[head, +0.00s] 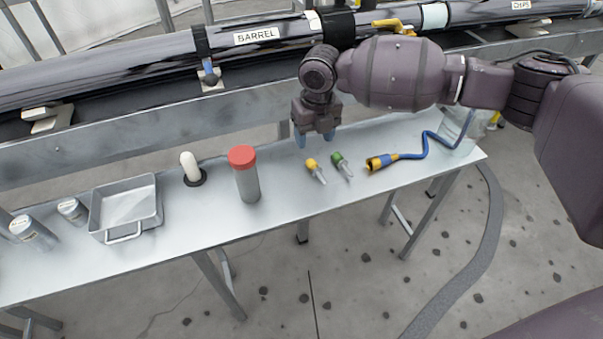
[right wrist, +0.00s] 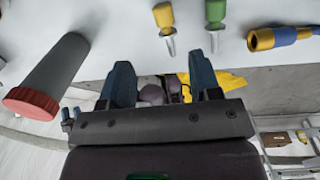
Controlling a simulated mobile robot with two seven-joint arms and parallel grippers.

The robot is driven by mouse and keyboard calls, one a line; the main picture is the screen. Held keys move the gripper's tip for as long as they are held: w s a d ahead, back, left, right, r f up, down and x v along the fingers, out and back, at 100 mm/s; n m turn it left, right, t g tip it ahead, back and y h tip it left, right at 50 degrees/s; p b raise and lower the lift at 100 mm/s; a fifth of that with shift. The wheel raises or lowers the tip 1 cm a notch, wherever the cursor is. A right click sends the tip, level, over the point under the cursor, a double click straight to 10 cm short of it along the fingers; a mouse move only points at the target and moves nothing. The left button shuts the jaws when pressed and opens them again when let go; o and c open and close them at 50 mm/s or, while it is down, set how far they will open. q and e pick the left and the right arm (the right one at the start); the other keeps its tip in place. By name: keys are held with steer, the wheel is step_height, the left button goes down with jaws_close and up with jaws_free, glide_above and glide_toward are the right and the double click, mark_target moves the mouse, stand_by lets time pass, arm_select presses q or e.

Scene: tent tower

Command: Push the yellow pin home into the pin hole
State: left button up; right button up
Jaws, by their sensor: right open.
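The yellow pin (head: 315,169), with a yellow head and a metal shank, lies on the metal bench. It also shows at the top of the right wrist view (right wrist: 163,18). My right gripper (head: 315,141) is open and empty, just behind the yellow pin and apart from it. Its two blue fingers show apart in the right wrist view (right wrist: 162,78). I cannot make out the pin hole in either view. My left gripper is not in view.
A green pin (head: 341,164) lies right of the yellow one, then a yellow-ended blue cable (head: 382,161). A red-capped grey cylinder (head: 246,180) stands to the left. A metal tray (head: 125,232) sits further left. The long barrel (head: 120,65) runs behind the bench (head: 275,206).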

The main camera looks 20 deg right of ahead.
mark_target(312, 162)
steer(key=shift+w+d+f+n, duration=0.1)
steer(key=shift+w+d+n, duration=0.05)
steer(key=shift+w+n, duration=0.3)
step_height(312, 162, down, 4)
steer(key=shift+s+r+b, duration=0.1)
steer(key=shift+b, duration=0.6)
steer(key=shift+f, duration=1.05)
step_height(312, 162, down, 4)
steer(key=shift+r+b, duration=0.15)
steer(key=shift+b, duration=0.6)
steer(key=shift+f, duration=0.2)
steer(key=shift+r, duration=0.15)
steer(key=c, duration=1)
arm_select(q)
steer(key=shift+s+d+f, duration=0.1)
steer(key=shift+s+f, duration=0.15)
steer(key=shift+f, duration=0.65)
arm_select(e)
steer(key=shift+c, duration=0.2)
